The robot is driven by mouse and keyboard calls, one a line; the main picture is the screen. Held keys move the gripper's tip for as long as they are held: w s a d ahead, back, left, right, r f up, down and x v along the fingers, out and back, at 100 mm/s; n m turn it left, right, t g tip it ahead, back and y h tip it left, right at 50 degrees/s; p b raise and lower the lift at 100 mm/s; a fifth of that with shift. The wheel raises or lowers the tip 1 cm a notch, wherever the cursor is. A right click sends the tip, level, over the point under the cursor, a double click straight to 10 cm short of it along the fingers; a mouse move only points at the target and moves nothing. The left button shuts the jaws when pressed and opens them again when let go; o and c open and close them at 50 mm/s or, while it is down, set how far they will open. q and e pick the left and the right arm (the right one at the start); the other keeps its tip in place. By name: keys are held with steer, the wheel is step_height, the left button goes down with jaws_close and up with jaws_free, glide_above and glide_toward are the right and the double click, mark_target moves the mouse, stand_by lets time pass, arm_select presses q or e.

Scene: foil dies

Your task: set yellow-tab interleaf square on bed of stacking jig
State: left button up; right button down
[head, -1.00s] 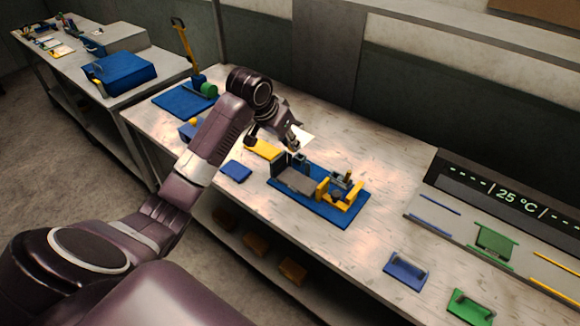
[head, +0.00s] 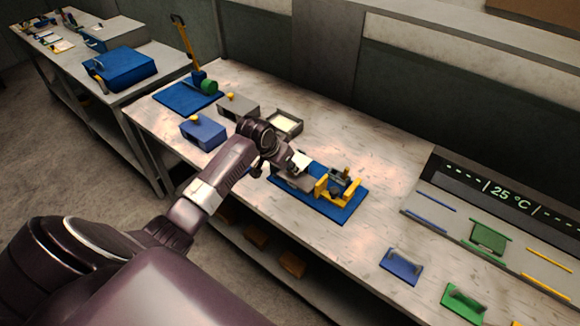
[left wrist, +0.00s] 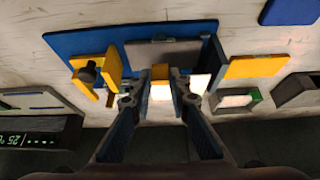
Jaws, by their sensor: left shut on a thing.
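My left gripper (head: 292,166) is shut on the white interleaf (head: 301,160) and holds it over the stacking jig (head: 330,212). In the left wrist view, the yellow tab (left wrist: 160,72) shows between the fingers of my left gripper (left wrist: 160,92). The jig has a blue base (left wrist: 85,42), a yellow bracket (head: 322,192) and a grey bed (left wrist: 165,52). The bed (head: 290,184) is partly hidden by my gripper in the head view. I cannot tell whether the interleaf touches the bed. My right gripper is out of view.
A tray with a pale sheet (head: 286,122) stands behind the gripper. A blue box (head: 203,132) and a grey box (head: 240,108), both with yellow knobs, stand to the left. Blue (head: 400,268) and green (head: 464,304) holders lie front right.

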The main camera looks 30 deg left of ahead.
arm_select(q)
steer(key=shift+f, duration=0.25)
steer(key=o, duration=0.8)
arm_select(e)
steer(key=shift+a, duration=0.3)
arm_select(q)
steer(key=shift+r, duration=0.15)
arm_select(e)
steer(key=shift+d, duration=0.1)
